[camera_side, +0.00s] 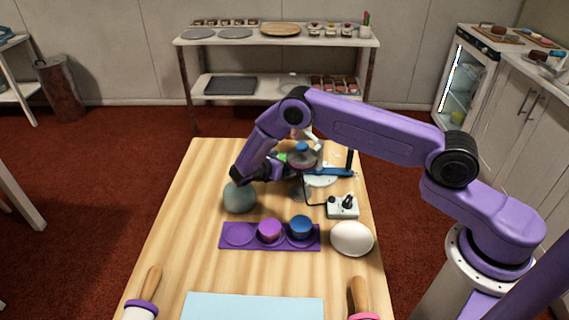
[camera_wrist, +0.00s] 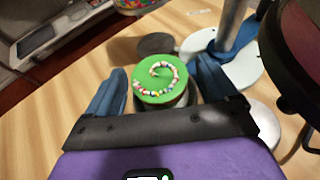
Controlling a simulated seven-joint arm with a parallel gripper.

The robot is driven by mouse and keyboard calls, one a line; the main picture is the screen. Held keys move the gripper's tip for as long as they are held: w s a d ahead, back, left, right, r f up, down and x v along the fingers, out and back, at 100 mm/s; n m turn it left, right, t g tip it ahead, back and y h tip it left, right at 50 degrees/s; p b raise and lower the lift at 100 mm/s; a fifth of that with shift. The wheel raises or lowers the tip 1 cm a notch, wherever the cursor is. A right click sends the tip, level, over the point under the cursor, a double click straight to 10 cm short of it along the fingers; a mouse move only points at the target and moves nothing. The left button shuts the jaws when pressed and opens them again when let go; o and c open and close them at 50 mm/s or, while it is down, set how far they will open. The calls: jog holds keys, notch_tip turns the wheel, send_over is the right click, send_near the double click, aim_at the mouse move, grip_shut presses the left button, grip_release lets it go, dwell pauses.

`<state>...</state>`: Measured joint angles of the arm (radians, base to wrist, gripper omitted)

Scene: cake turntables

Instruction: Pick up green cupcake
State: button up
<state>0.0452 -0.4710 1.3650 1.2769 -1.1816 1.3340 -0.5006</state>
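The green cupcake (camera_wrist: 158,75) has a flat green top with a curved row of coloured beads and shows in the middle of the wrist view. My gripper (camera_wrist: 160,84) is open, with one blue finger on each side of the cupcake. The fingers are close to its sides; I cannot tell if they touch it. In the side view my gripper (camera_side: 272,171) is low over the middle of the table and hides the cupcake at least in part.
A turntable stand with a blue arm (camera_side: 338,172) is just right of my gripper. A grey-green ball-like object (camera_side: 240,197), a purple tray (camera_side: 239,235) with purple (camera_side: 270,229) and blue (camera_side: 300,226) cupcakes, a control box (camera_side: 342,208) and a white round object (camera_side: 352,238) stand nearer.

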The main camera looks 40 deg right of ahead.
jog(key=c, duration=1)
jog(key=shift+c, duration=0.2)
jog(key=shift+r, duration=0.1)
